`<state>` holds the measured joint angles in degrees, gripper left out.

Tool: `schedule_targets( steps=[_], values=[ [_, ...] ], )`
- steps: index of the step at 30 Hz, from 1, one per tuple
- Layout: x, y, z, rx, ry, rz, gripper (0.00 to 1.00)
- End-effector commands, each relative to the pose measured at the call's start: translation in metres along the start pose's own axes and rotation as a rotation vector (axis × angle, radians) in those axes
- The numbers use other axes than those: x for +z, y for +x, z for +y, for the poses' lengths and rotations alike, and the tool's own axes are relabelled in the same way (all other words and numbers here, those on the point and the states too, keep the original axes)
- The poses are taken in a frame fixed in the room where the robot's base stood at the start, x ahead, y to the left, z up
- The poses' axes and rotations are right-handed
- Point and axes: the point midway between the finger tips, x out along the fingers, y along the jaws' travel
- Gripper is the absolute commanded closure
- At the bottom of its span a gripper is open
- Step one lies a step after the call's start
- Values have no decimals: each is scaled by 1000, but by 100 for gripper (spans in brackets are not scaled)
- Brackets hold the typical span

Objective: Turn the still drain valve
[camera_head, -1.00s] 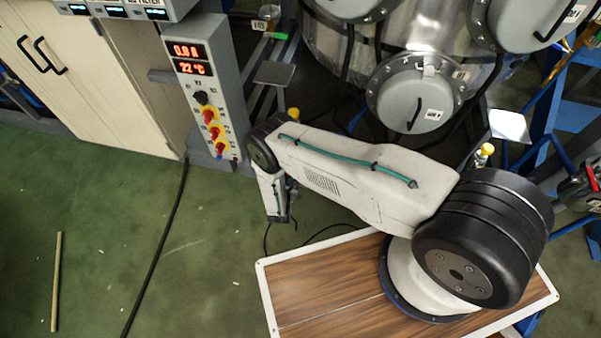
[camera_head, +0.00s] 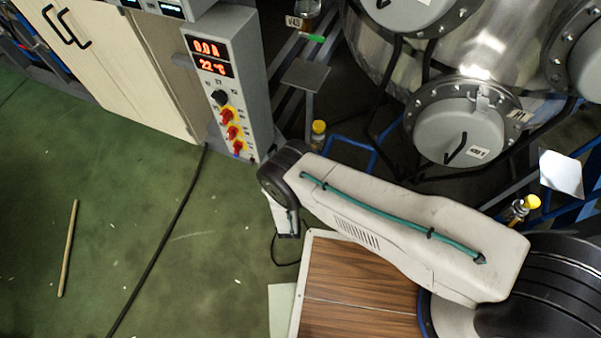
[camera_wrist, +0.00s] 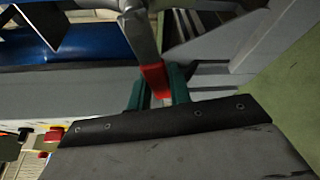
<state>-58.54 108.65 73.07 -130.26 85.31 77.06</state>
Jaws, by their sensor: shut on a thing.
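The valve handle shows in the wrist view as a grey metal lever (camera_wrist: 142,38) with a red tip (camera_wrist: 153,76). My gripper (camera_wrist: 159,88), with its green fingers, is shut on the red tip, one finger on each side. The lever runs up from the fingers to a grey fitting at the top edge, which is cut off. In the head view my gripper and the valve handle are hidden; only my bent arm shows.
A grey control box (camera_head: 225,60) with red displays and knobs stands left of my arm. The steel vessel (camera_head: 420,75) with bolted round covers is behind it. Blue frame bars run beneath. A black cable (camera_head: 165,245) and a thin stick (camera_head: 68,248) lie on the open green floor.

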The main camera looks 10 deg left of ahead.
Motion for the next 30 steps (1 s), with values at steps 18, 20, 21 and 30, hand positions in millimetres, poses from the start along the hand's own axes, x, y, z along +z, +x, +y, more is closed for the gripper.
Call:
schedule_targets(
  steps=[18, 20, 21, 30],
  values=[
    [0, -12, 17, 103, 252, 4, 100],
    [0, -12, 18, 105, 257, 4, 100],
    [0, -12, 18, 106, 260, 4, 100],
    [2, -11, 18, 108, 262, 2, 100]
  ],
)
